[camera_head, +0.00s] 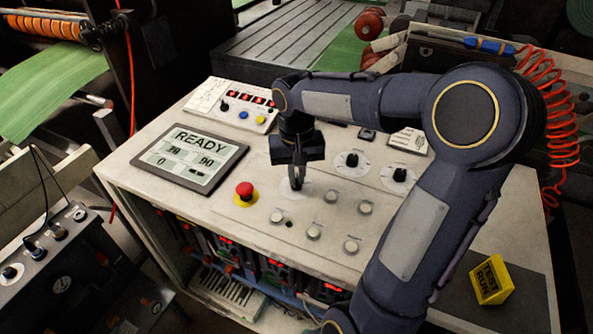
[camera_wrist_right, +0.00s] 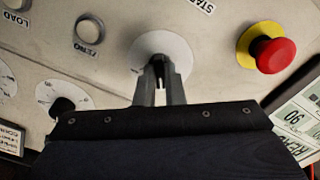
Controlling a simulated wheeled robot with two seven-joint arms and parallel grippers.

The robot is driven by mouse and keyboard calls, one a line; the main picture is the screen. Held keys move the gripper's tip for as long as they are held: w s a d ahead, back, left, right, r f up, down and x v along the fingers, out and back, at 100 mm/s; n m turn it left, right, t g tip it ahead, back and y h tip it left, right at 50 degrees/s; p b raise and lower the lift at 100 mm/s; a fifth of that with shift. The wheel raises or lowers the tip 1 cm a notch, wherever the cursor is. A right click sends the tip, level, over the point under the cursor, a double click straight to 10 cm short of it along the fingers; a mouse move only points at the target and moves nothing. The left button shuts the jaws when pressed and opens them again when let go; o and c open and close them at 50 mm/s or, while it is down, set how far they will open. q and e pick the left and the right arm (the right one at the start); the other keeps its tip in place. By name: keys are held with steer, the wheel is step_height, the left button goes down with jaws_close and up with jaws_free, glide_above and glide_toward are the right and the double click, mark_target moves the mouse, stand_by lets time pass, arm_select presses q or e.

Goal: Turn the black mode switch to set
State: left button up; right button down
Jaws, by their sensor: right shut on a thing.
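My right gripper (camera_head: 297,180) points down over the sloped control panel (camera_head: 328,254), with its fingers at a pale round dial plate (camera_head: 285,195). In the right wrist view the fingers (camera_wrist_right: 160,84) are shut on a small dark knob, the black mode switch (camera_wrist_right: 159,72), in the middle of the white dial plate (camera_wrist_right: 160,50). The fingers hide most of the switch, and I cannot read which way it points. My left gripper is not in view.
A red stop button (camera_head: 244,189) on a yellow base is left of the gripper, beside a READY display (camera_head: 188,158). Several pale push buttons (camera_head: 314,232) lie in front. Two black knobs (camera_head: 352,159) are to the right. A yellow TEST RUN block (camera_head: 491,280) stands at the right.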

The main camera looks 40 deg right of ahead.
mark_target(296, 179)
steer(key=shift+n, duration=1.1)
steer(key=c, duration=1.5)
jaws_free()
steer(key=shift+r, duration=0.1)
step_height(296, 179, up, 8)
steer(key=shift+f+p, duration=0.15)
steer(key=shift+p, duration=0.2)
